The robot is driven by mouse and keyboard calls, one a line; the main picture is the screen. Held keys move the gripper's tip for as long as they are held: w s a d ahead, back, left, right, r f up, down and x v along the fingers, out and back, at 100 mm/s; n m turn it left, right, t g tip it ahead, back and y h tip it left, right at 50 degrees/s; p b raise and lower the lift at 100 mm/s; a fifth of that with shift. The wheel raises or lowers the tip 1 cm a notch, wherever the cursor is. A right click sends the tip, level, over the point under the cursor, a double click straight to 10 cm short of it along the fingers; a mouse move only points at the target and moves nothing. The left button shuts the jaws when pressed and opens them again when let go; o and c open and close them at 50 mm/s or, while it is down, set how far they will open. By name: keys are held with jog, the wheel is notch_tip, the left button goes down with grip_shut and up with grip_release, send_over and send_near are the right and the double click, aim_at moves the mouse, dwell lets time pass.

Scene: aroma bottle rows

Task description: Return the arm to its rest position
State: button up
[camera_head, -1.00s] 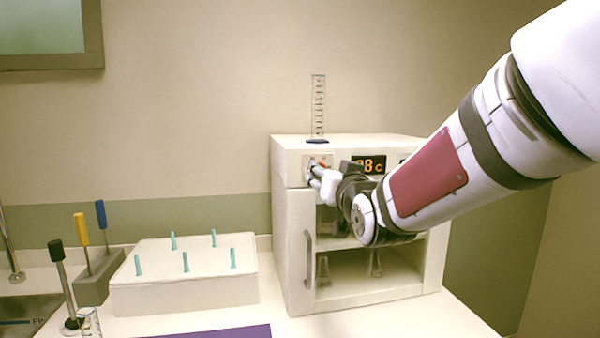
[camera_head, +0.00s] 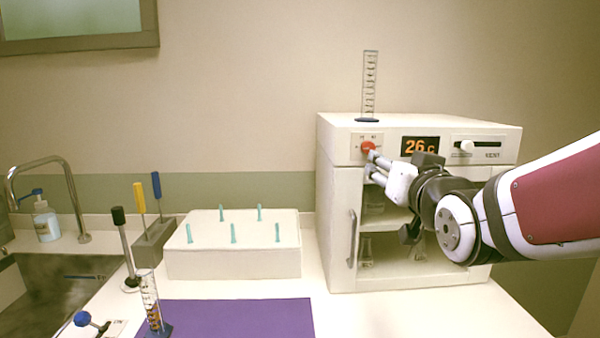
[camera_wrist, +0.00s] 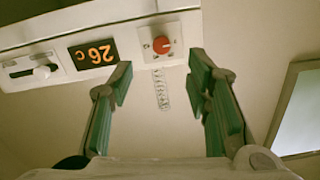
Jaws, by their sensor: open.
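My gripper (camera_head: 374,167) is in front of the upper left of a white cabinet (camera_head: 340,140), close to the red knob (camera_head: 368,147) on its control panel. In the wrist view my gripper (camera_wrist: 160,85) is open and empty, its two green-padded fingers spread apart. The red knob (camera_wrist: 161,45) shows beyond and between the fingertips, apart from them. My arm comes in from the right and hides part of the cabinet's open shelves.
The cabinet's display (camera_head: 420,146) reads 26 C, beside a vent slider (camera_head: 467,147). A graduated cylinder (camera_head: 370,85) stands on top. A white peg box (camera_head: 234,262), purple mat (camera_head: 240,315), tool holder (camera_head: 154,242), glass cylinder (camera_head: 150,300) and sink (camera_head: 60,290) lie left.

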jog(key=s+f+g, duration=0.4)
jog(key=s, duration=0.5)
jog(key=s+f+n+g+p, duration=0.1)
jog(key=s+f+g, duration=0.4)
jog(key=s, duration=0.5)
jog(key=s+f+n+g, duration=0.1)
jog(key=s+f+g, duration=0.3)
jog(key=s, duration=0.6)
jog(key=shift+s+d+f+p, duration=0.15)
jog(key=shift+f+p, duration=0.15)
jog(key=shift+p, duration=0.05)
jog(key=shift+c, duration=0.4)
